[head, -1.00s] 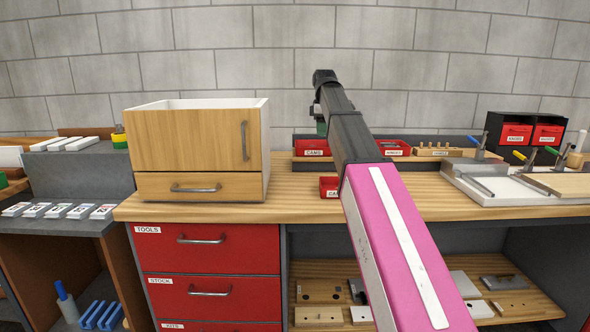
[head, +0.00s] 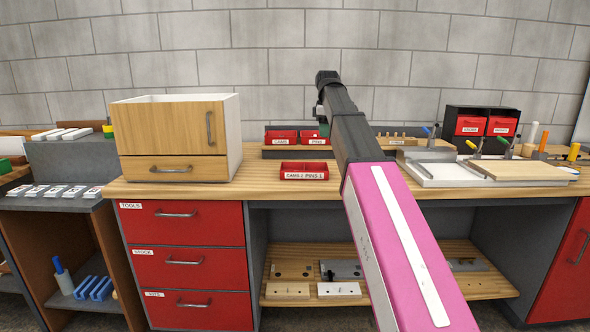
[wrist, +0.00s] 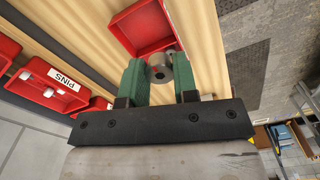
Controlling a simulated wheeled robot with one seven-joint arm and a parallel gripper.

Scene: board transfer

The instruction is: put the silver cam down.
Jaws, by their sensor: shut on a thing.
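My gripper shows in the wrist view (wrist: 160,84) with green fingers shut on the silver cam (wrist: 160,64), a short grey cylinder with a dark hole. The cam is held over the wooden bench, close to a red tray (wrist: 141,30) whose visible floor is empty. I cannot tell the height of the cam above the bench. In the head view my arm hides most of the gripper and the cam. There, a small red divided tray (head: 303,176) with labels on its front, one reading like CAMS, stands on the bench left of my arm.
Red bins (head: 282,141) labelled CAMS and PINS stand on a raised shelf behind. A wooden cabinet (head: 175,138) stands at the left of the bench. A white tray with a board (head: 517,171) and clamps lies at the right. Bare bench (head: 262,187) shows left of the small tray.

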